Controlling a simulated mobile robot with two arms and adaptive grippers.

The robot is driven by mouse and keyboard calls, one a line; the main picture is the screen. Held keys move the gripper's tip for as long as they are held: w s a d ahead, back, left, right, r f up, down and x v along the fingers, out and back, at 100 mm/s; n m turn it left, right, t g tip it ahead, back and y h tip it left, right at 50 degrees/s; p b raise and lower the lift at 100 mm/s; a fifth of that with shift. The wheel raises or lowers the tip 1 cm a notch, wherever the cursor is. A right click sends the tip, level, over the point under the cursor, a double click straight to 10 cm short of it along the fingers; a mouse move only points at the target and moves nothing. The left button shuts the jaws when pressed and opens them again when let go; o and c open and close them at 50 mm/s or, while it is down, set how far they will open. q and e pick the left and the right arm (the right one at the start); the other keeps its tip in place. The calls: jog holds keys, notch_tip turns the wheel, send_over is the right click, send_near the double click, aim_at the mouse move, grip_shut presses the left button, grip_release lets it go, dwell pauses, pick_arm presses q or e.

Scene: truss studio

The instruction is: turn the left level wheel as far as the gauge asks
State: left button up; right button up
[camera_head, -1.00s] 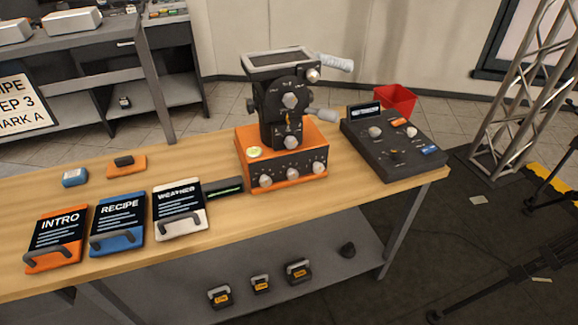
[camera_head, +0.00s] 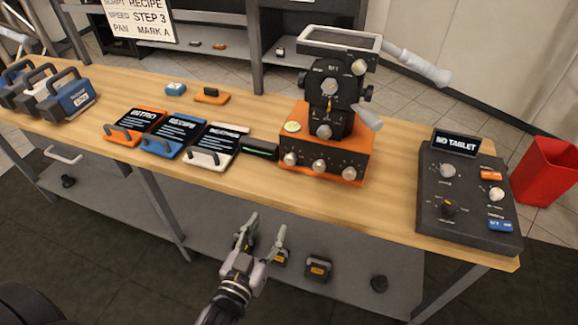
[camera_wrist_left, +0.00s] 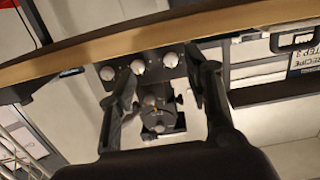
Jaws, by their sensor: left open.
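The orange levelling base (camera_head: 350,166) stands on the table under the black tripod head (camera_head: 325,98). Its front carries three pale wheels in a row. The left wheel (camera_head: 291,159) is apart from my gripper. A round yellow-green gauge (camera_head: 292,126) sits on the base's top left; its reading is too small to tell. My left gripper (camera_head: 265,224) is open and empty, in front of the table edge, below and left of the wheels. In the left wrist view the picture is upside down, with the wheels (camera_wrist_left: 138,66) between or beyond the open fingers (camera_wrist_left: 166,72). My right gripper is not visible.
Left of the base lie a black box with a green strip (camera_head: 260,150) and the INTRO, RECIPE and WEATHER tablets (camera_head: 176,136). A dark control console (camera_head: 469,195) stands at right. A pan handle (camera_head: 415,65) sticks out to the right. The lower shelf (camera_head: 215,215) holds small blocks.

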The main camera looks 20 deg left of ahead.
pick_arm(q)
notch_tip(320, 180, up, 4)
jog(key=a+t, duration=0.1)
jog(key=b, duration=0.2)
send_near(289, 163)
jog(key=w, duration=0.9)
jog(key=shift+w+d, duration=0.1)
jog(key=shift+d, duration=0.1)
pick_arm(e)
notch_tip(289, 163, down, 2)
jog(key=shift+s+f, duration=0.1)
pick_arm(q)
jog(key=shift+c, duration=0.3)
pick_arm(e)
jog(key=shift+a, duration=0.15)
pick_arm(q)
jog(key=c, duration=0.4)
grip_shut()
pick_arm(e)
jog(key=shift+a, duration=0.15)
